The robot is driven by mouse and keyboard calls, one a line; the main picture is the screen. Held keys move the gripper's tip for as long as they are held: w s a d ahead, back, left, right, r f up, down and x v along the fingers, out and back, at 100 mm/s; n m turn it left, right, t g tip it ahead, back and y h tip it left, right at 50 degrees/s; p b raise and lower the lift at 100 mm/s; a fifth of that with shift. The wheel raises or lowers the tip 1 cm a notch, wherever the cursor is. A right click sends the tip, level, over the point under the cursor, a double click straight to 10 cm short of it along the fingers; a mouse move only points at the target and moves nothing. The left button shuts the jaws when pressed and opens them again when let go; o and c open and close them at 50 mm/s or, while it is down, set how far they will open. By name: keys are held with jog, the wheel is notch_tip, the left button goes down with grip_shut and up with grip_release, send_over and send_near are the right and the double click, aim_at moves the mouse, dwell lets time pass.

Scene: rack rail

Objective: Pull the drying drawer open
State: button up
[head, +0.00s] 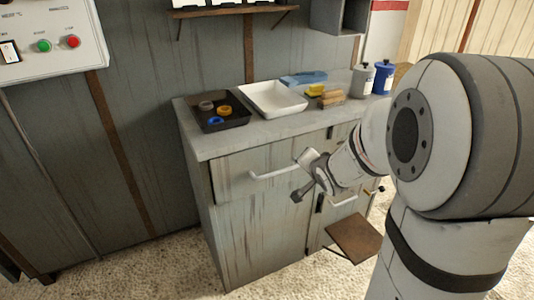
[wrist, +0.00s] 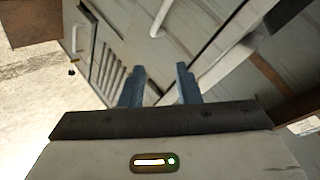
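A grey weathered drawer front (head: 235,178) sits under the left part of the counter in the head view. It looks shut, flush with the cabinet. A white bar handle (head: 268,175) runs across it. My gripper (head: 302,188) is beside the handle's right end in the head view; contact there cannot be told. In the wrist view my gripper (wrist: 159,82) is open, its two blue-grey fingers apart with nothing seen held between them. A pale bar or edge (wrist: 232,55) runs slanting just right of the right finger; which part it is cannot be told.
The counter (head: 215,146) holds a black tray (head: 239,122) with rings, a white tray (head: 252,98) and bottles (head: 384,78). A brown panel (head: 354,238) stands out low at right. A white handle (wrist: 164,18) and a vent (wrist: 108,72) show in the wrist view. Floor at front left is clear.

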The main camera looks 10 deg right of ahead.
aim_at(283, 171)
jog(key=w+a+f+m+t+y+b, duration=0.1)
jog(key=w+f+b, duration=0.1)
jog(key=w+f, duration=0.2)
jog(key=w+a+f+m+t+y+b, duration=0.1)
jog(key=w+a+f+m+y+b, duration=0.1)
jog(key=w+f+b, duration=0.1)
jog(key=w+a+f+m+t+y+b, duration=0.1)
jog(key=w+f+y+b, duration=0.1)
jog(key=w+f, duration=0.2)
jog(key=shift+w+a+f+m+t, duration=0.15)
jog(key=shift+w+f+m, duration=0.05)
jog(key=shift+w, duration=0.45)
jog(key=shift+w+a+f+m+t, duration=0.1)
jog(key=shift+w+f+m+t, duration=0.1)
jog(key=shift+w, duration=0.4)
jog(key=shift+c, duration=0.2)
grip_shut()
